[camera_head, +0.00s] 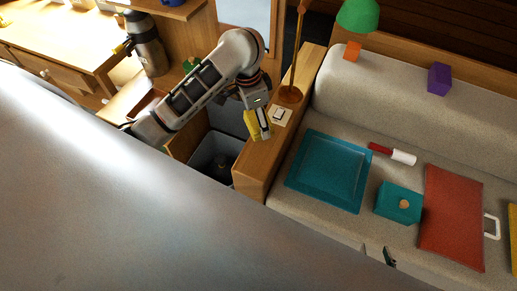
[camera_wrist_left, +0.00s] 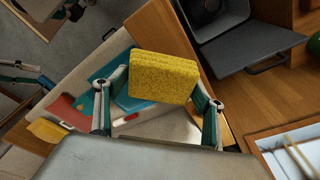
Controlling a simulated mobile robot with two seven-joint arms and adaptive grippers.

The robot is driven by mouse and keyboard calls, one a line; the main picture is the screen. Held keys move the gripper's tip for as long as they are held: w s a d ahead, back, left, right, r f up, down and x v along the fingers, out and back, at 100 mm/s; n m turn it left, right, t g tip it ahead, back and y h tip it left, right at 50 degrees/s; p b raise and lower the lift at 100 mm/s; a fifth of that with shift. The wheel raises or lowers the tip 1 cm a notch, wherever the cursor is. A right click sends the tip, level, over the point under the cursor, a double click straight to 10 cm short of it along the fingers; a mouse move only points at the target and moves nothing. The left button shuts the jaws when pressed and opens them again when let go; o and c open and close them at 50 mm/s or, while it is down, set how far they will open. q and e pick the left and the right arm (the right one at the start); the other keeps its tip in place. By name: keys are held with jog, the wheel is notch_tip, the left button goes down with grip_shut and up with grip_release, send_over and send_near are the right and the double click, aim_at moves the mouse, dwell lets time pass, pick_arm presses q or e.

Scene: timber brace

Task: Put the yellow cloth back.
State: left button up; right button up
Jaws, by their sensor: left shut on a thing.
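The yellow cloth (camera_wrist_left: 163,78) is a thick, sponge-like block between the two fingers of my left gripper (camera_wrist_left: 158,112) in the left wrist view. The left gripper is shut on it. In the head view the yellow cloth (camera_head: 251,123) hangs at the end of my left arm, beside the wooden ledge and above the grey bin (camera_head: 205,150). The left gripper (camera_head: 262,122) is partly hidden by its own wrist there. Of my right gripper (camera_head: 388,256), only dark tips show past my grey body, at the sofa's front; its opening is unclear.
The wooden ledge (camera_head: 262,157) carries a lamp and a switch plate. The sofa holds a teal tray (camera_head: 325,168), a teal box (camera_head: 397,203), a red mat (camera_head: 452,215) and a red-and-white cylinder (camera_head: 393,153). An orange cube (camera_head: 352,50) and purple block (camera_head: 439,79) sit on the backrest.

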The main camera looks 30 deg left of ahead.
aim_at(260, 153)
pick_arm(q)
notch_tip(260, 153, down, 16)
jog(key=shift+f, duration=0.1)
dwell(0.4)
jog(key=o, duration=1)
jog(key=r, duration=0.4)
jog(key=s+a+r, duration=0.1)
jog(key=r, duration=0.7)
jog(key=shift+s+a, duration=0.15)
jog(key=shift+f, duration=0.1)
